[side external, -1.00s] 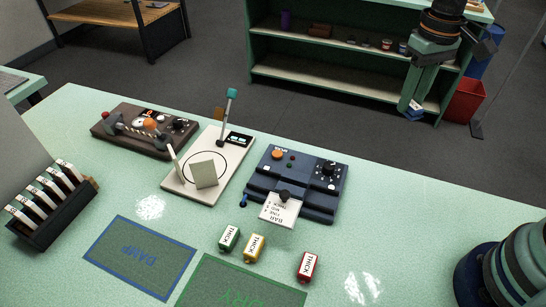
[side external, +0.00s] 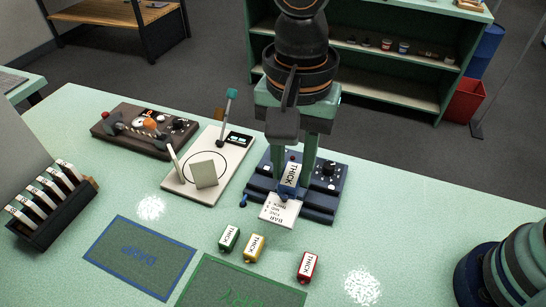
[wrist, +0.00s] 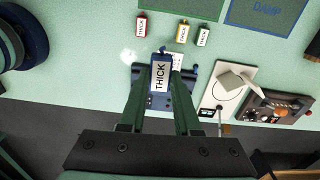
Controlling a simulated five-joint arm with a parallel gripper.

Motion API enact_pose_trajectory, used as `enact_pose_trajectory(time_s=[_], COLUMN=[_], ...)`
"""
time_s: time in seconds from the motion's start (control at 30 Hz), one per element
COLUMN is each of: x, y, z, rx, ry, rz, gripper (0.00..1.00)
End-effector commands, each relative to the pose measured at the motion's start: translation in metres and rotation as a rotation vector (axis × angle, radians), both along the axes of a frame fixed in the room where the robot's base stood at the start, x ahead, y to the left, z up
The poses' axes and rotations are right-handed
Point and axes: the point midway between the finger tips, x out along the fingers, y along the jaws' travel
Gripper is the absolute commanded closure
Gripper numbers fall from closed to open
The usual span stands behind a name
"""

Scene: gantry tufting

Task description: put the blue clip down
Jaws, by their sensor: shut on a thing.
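The blue clip (side external: 288,190), with a white THICK label, is held between the two fingers of my gripper (side external: 293,170). In the side view it overlaps the dark blue machine (side external: 325,205) and the printed card (side external: 277,212) at its front. In the wrist view the clip (wrist: 161,74) points away from my gripper (wrist: 160,80) and hides the middle of the machine. I cannot tell how far the clip is above the machine. My fingers hide part of the machine's panel.
Green (side external: 229,238), yellow (side external: 254,248) and red (side external: 307,266) THICK clips lie in front. A blue-edged DAMP mat (side external: 120,262) and a green DRY mat (side external: 225,285) lie near them. A cream device (side external: 180,190) with a lever stands left.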

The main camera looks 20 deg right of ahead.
Motion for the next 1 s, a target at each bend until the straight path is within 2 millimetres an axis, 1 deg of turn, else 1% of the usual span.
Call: enact_pose_trajectory(time_s=[0.03, 0.2, 0.57, 0.67, 0.77, 1.0], x=[-0.007, -0.016, -0.016, -0.017, -0.017, -0.017], y=[0.008, 0.018, 0.019, 0.018, 0.017, 0.017], z=[0.0, 0.001, -0.001, -0.013, -0.035, -0.094], rx=[0.0, -0.001, -0.001, -0.004, -0.007, -0.007], ry=[0.0, 0.001, 0.001, 0.003, 0.005, 0.005], rz=[-0.013, -0.051, -0.057, -0.057, -0.057, -0.056], gripper=[1.0, 1.0, 1.0, 1.0, 1.0, 1.0])
